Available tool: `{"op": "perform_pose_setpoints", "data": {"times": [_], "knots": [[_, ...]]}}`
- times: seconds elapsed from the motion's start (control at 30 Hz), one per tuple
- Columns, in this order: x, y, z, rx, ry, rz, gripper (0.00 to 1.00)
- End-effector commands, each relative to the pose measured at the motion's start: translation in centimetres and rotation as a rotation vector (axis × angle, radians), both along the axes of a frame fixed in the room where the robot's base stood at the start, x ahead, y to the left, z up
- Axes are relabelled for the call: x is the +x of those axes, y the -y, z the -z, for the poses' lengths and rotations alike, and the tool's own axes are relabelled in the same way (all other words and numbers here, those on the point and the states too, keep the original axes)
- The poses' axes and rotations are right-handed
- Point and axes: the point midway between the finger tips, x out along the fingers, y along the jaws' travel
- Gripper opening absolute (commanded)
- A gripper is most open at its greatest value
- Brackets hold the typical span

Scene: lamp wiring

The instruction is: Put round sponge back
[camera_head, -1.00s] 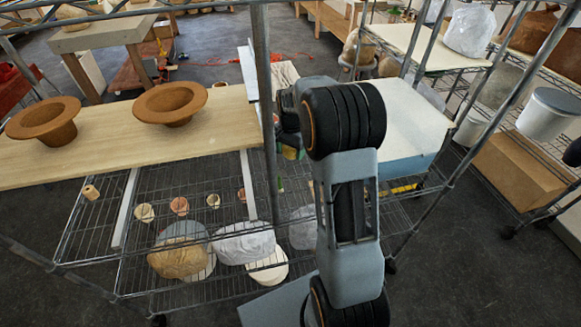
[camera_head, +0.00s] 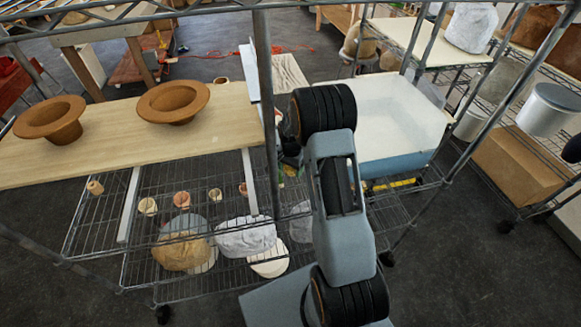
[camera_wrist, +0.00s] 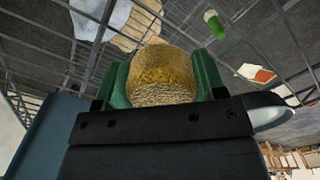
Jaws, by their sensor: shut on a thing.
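The round sponge (camera_wrist: 162,68) is a yellow-tan, porous, rounded piece in the wrist view. My gripper (camera_wrist: 163,82) has green fingers, one on each side of the sponge, and is shut on it. The sponge's far end overlaps a pale, blurred thing behind it. In the head view my arm hides the gripper and the sponge.
A white-topped blue box (camera_head: 400,120) stands right of my arm. Metal rack posts (camera_head: 264,100) stand close by.

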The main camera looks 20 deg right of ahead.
Motion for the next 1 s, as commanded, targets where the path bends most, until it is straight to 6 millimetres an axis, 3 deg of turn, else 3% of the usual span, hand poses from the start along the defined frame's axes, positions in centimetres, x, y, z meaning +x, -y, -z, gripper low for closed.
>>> {"op": "perform_pose_setpoints", "data": {"times": [0.33,0.37,0.6,1.0], "knots": [[0.0,0.0,0.4,0.0,0.001,0.0,0.45],[0.0,0.0,0.3,0.0,0.001,0.0,0.66],[0.0,0.0,0.2,0.0,0.001,0.0,0.89],[0.1,0.0,-0.9,-0.001,0.004,0.0,0.9]]}}
